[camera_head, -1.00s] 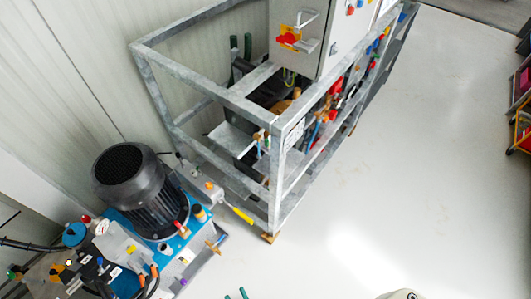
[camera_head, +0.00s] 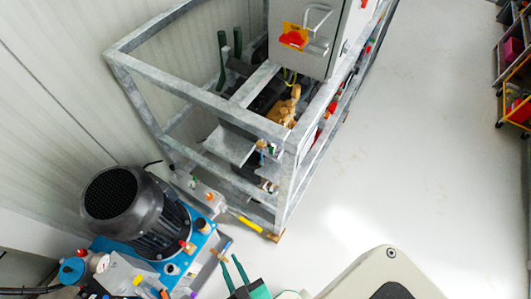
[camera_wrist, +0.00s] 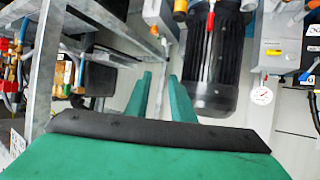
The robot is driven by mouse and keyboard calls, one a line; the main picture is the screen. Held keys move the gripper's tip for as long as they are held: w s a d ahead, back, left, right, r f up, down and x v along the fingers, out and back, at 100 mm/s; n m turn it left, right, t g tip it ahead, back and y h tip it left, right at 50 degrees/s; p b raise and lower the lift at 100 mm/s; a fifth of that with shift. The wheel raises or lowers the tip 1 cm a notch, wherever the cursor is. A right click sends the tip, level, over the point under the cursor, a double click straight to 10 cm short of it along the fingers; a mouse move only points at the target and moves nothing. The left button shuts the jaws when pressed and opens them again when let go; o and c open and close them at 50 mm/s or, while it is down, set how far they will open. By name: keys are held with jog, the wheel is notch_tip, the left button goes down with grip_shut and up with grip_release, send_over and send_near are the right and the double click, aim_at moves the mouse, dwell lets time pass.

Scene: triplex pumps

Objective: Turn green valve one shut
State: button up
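My gripper (camera_head: 231,264) shows at the bottom of the head view, its two green fingers pointing up toward the frame. In the wrist view the fingers (camera_wrist: 160,76) stand apart with an empty gap, in front of the dark motor's lower left side. I cannot single out green valve one with certainty. Small fittings with a bit of green (camera_head: 266,147) sit on the front corner of the grey frame (camera_head: 197,91). They are too small to read as open or shut. My gripper is apart from them.
The black motor (camera_head: 135,212) stands on a blue unit at left, beside the frame. A yellow lever (camera_head: 250,224) sticks out low near the frame's foot. A grey cabinet (camera_head: 330,50) with a red switch is above. The floor (camera_head: 400,150) at right is clear.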

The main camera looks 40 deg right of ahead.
jog(key=w+d+f+m+g+h, duration=0.1)
jog(key=w+d+f+m+h, duration=0.15)
jog(key=w+f, duration=0.25)
jog(key=m+g+h, duration=0.5)
jog(key=m+h, duration=0.5)
jog(key=h, duration=0.3)
send_near(271, 151)
jog(key=x, duration=0.8)
jog(key=shift+f, duration=0.15)
grip_shut()
